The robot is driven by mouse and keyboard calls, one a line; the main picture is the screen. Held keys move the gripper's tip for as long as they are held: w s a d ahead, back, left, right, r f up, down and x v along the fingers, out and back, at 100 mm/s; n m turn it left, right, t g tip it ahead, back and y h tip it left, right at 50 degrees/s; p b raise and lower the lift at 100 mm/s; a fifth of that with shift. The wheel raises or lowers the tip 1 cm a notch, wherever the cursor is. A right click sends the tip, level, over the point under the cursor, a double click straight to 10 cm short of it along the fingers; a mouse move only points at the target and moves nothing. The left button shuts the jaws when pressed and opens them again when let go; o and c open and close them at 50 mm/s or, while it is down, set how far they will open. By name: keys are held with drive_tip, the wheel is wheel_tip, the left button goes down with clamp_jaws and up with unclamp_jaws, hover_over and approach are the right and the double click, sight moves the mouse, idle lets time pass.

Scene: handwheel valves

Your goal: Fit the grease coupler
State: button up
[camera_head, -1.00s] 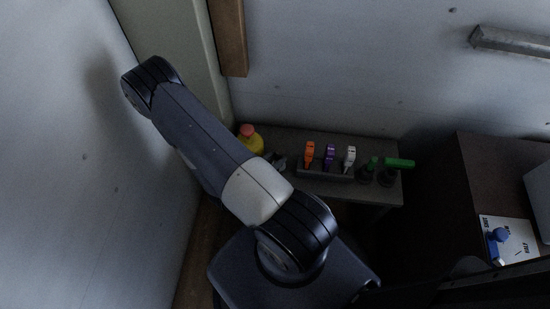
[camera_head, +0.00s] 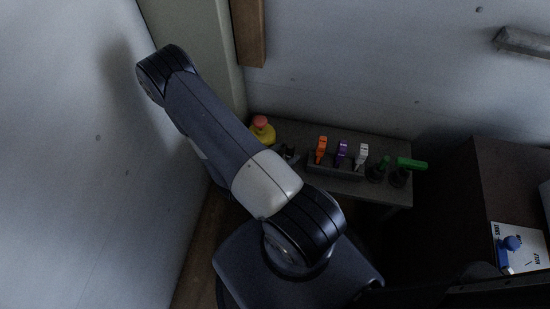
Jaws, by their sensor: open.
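No part is clearly recognisable as the grease coupler. On a low grey bench (camera_head: 300,131), a dark rack (camera_head: 335,172) holds an orange piece (camera_head: 321,150), a purple piece (camera_head: 342,152) and a white piece (camera_head: 361,156), all upright in a row. At the right, a blue knob-like part (camera_head: 511,243) is on a white printed card (camera_head: 530,262); the print is too small to read surely. My arm crosses the middle of the view, its elbow at the upper left. My gripper is not visible; my arm may hide it.
A yellow bottle with a red cap (camera_head: 262,131) and a small dark grey item (camera_head: 289,154) are at the bench's left end. Dark bottles and a green-topped item (camera_head: 411,163) are at its right end. A dark cabinet (camera_head: 500,180) stands right. Walls close in left and behind.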

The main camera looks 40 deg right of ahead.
drive_tip(key=p+v, duration=0.1)
drive_tip(key=v, duration=0.9)
drive_tip(key=shift+a+p, duration=0.25)
drive_tip(key=shift+p, duration=0.05)
drive_tip(key=shift+d, duration=0.15)
drive_tip(key=shift+b+x, duration=0.85)
drive_tip(key=shift+x, duration=4.4)
drive_tip(key=shift+r, duration=0.1)
drive_tip(key=w+p+v, duration=0.1)
drive_tip(key=p+v, duration=0.1)
drive_tip(key=v, duration=0.9)
drive_tip(key=x, duration=0.3)
drive_tip(key=b+x, duration=0.1)
drive_tip(key=x, duration=0.3)
drive_tip(key=s+b+x, duration=0.1)
drive_tip(key=x, duration=0.3)
wheel_tip(320, 180, up, 6)
drive_tip(key=p, duration=0.4)
